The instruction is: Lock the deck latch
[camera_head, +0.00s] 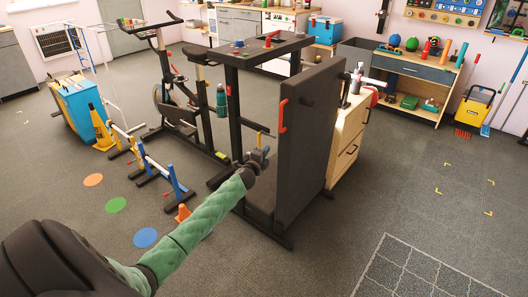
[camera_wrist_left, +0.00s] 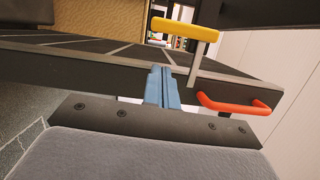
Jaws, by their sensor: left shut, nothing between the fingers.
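The treadmill deck (camera_head: 314,130) stands folded upright as a dark panel against its frame (camera_head: 233,105). A red handle (camera_head: 282,115) sits on the deck's edge; it also shows in the left wrist view (camera_wrist_left: 235,105), right of the fingers. A yellow-topped lever (camera_wrist_left: 185,29) on a thin metal stem stands just beyond the fingertips in that view. I cannot tell whether the fingers touch it. My left gripper (camera_head: 262,154) is shut and empty, with blue fingers (camera_wrist_left: 162,86), beside the lower part of the frame, left of the deck. My right gripper is out of view.
A wooden cabinet (camera_head: 347,143) stands right behind the deck. An exercise bike (camera_head: 172,100) is to the left. Open floor (camera_head: 400,190) spreads to the right.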

